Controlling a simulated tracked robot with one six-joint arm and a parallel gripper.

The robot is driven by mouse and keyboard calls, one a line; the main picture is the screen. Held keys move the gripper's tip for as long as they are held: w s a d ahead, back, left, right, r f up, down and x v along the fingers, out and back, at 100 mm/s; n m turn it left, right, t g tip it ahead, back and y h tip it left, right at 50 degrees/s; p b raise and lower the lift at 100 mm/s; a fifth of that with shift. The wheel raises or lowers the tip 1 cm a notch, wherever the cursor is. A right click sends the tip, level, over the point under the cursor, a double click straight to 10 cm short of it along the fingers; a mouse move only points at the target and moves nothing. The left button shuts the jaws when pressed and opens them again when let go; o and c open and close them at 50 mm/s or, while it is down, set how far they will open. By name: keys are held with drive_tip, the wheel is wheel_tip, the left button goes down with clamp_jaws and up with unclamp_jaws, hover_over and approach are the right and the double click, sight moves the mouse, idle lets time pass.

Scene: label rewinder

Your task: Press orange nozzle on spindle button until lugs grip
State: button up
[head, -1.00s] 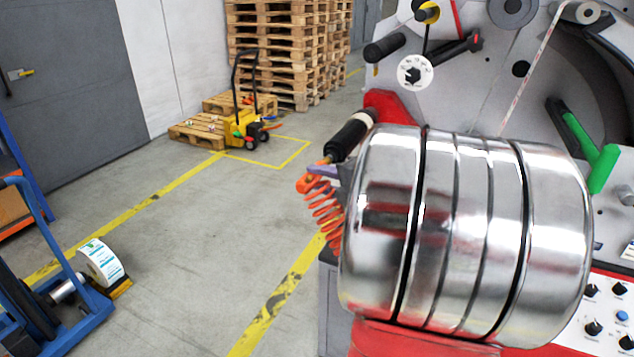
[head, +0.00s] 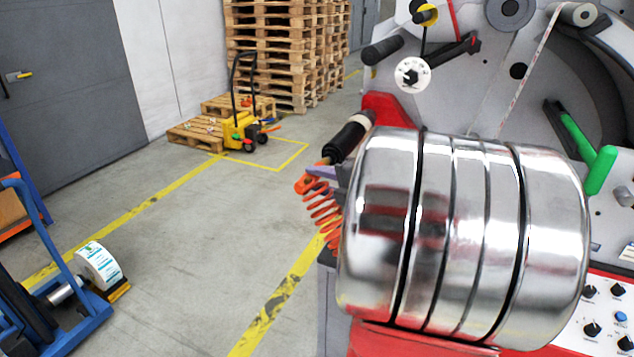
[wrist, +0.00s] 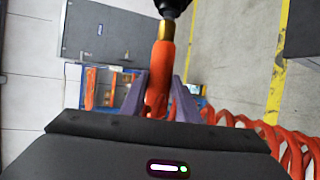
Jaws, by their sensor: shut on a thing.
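The black spindle (head: 347,140) sticks out from the rewinder's red part, towards lower left in the head view. Its dark end shows at the top of the wrist view (wrist: 172,4). The orange nozzle (wrist: 158,78) stands between the purple fingers of my gripper (wrist: 160,97), which is shut on it. Its brass tip (wrist: 167,30) meets the spindle's end; the button is hidden there. In the head view the nozzle (head: 304,184) and one purple finger (head: 322,171) show just below the spindle end. My arm hides the rest of my gripper. I cannot see the lugs' state.
An orange coiled hose (head: 326,212) hangs below the nozzle and runs right in the wrist view. The rewinder (head: 455,85) has a green handle (head: 590,155) and knobs. A blue trolley (head: 60,285) with a label roll (head: 98,264) stands lower left. The floor between is clear.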

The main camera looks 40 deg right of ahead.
drive_tip(key=shift+w+d, duration=0.15)
drive_tip(key=shift+d, duration=0.35)
idle(2.8)
drive_tip(key=shift+a, duration=0.15)
drive_tip(key=s+a, duration=0.3)
drive_tip(key=a, duration=0.5)
drive_tip(key=shift+a, duration=0.15)
idle(1.2)
drive_tip(key=shift+r, duration=0.1)
idle(0.4)
